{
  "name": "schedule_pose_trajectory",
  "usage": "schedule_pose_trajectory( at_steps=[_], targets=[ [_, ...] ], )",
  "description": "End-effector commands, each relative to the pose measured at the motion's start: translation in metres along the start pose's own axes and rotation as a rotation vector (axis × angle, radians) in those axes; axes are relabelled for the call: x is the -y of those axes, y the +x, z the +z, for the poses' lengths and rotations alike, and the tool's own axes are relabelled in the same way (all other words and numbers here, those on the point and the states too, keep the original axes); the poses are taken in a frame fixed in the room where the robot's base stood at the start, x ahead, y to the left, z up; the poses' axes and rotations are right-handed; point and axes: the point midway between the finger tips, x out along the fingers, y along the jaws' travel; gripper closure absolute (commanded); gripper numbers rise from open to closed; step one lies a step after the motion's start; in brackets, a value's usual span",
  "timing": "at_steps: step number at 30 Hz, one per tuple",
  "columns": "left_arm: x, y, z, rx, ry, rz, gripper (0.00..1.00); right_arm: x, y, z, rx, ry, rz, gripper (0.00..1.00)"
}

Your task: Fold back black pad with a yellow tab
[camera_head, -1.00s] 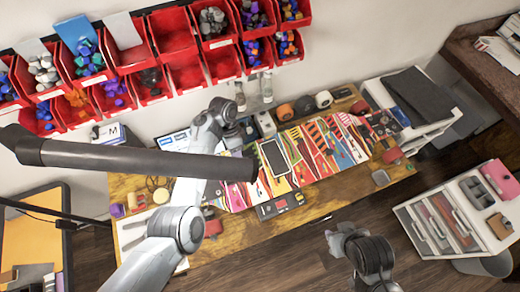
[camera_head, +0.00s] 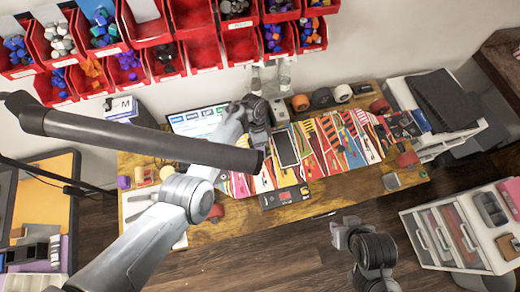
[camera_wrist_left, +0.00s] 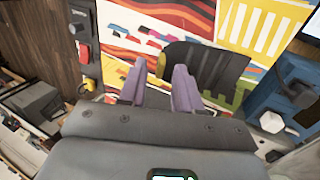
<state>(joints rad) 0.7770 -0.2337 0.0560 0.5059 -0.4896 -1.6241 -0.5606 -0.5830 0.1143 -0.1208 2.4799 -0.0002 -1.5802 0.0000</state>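In the left wrist view, a black ribbed pad (camera_wrist_left: 205,66) lies on the colourful striped mat, just past my left fingertips. A yellow-green patch (camera_wrist_left: 239,97) shows at its lower right corner. My left gripper (camera_wrist_left: 160,72) has its two purple fingers apart, with nothing visible between them. The right-hand finger overlaps the pad's left edge in the picture; I cannot tell if they touch. In the head view my left gripper (camera_head: 257,112) is over the back of the workbench, and the pad is hard to make out there. My right gripper (camera_head: 345,232) is in front of the bench, away from the mat.
A white-framed dark tablet (camera_head: 286,148) lies on the striped mat (camera_head: 330,143). A black device with a red part (camera_head: 285,197) lies at the mat's front edge. Several spools (camera_head: 321,97) stand at the back. Red bins (camera_head: 190,58) hang above. A white drawer unit (camera_head: 420,225) stands at right.

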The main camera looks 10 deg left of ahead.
Motion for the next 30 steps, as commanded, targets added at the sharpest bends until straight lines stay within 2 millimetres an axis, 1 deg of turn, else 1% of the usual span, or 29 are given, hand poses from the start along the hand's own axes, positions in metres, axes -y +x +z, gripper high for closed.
schedule_pose_trajectory(
  at_steps=[4,13,18,19,20,30],
  targets=[
    [0.0004,0.0068,0.0003,0.001,0.0,-0.001,0.67,-0.0002,0.0008,-0.0004,-0.002,0.0,0.001,0.67],
    [0.0003,0.0079,0.0004,0.0,0.0,-0.001,0.67,-0.0019,0.0008,-0.0005,-0.002,-0.006,0.006,0.67],
    [0.0003,0.0077,0.0003,0.0,0.0,-0.001,0.93,-0.0029,0.0008,-0.0004,-0.002,-0.009,0.009,0.67],
    [0.0003,0.0077,0.0003,0.0,0.0,-0.001,0.98,-0.0029,0.0008,-0.0004,-0.002,-0.009,0.009,0.67],
    [0.0003,0.0077,0.0003,0.0,0.0,-0.001,1.0,-0.0029,0.0008,-0.0004,-0.002,-0.009,0.009,0.67],
    [0.0004,0.0076,0.0003,0.0,0.0,-0.002,1.0,-0.0024,0.0007,-0.0007,-0.002,-0.007,0.007,0.67]
  ],
)
